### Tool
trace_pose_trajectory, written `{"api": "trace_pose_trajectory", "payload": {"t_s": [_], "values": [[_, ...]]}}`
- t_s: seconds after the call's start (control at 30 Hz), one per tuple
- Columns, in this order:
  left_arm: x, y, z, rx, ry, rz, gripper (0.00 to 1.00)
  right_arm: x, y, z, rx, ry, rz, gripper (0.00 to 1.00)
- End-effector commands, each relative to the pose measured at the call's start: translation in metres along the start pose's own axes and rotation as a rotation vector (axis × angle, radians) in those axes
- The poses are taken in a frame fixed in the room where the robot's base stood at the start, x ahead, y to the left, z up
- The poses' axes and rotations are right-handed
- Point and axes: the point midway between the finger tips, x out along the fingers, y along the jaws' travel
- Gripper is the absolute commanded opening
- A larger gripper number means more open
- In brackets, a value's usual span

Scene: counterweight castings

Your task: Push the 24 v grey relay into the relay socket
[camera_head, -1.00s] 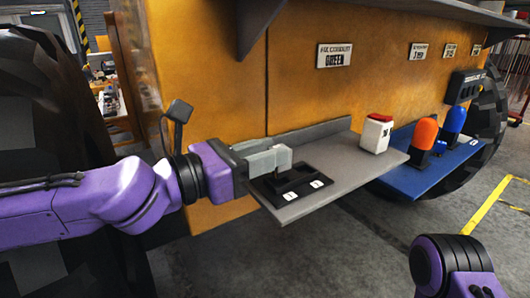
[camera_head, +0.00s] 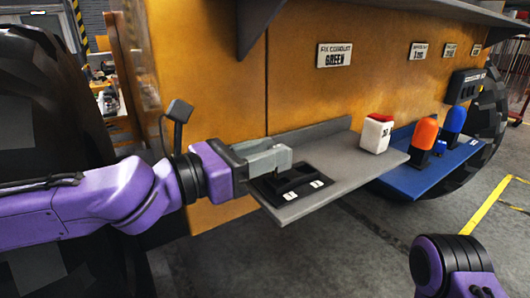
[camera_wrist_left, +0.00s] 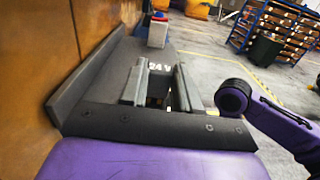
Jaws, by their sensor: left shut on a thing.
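My left gripper (camera_head: 268,157) reaches in from the left over the grey shelf. Its grey fingers are shut on a grey block, which I take to be the 24 V grey relay; the fingers hide most of it. The dark relay socket (camera_head: 300,183) with two small white labels lies on the shelf, just below and right of the fingers. The gap between relay and socket is hidden. My right gripper is out of view; only part of my right arm shows.
The grey shelf (camera_head: 345,172) juts from a yellow panel (camera_head: 300,90) and has a raised back edge. A white box with a red top (camera_head: 377,134) stands at its right end. A blue shelf (camera_head: 415,177) beyond holds orange (camera_head: 425,133) and blue (camera_head: 454,120) capped items.

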Motion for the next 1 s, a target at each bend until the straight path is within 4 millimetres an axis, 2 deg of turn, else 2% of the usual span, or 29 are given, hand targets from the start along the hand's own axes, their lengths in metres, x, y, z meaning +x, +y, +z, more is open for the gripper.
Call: {"api": "trace_pose_trajectory", "payload": {"t_s": [1.0], "values": [[0.000,0.000,-0.023,0.001,0.000,0.000,0.01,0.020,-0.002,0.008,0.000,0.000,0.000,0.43]]}}
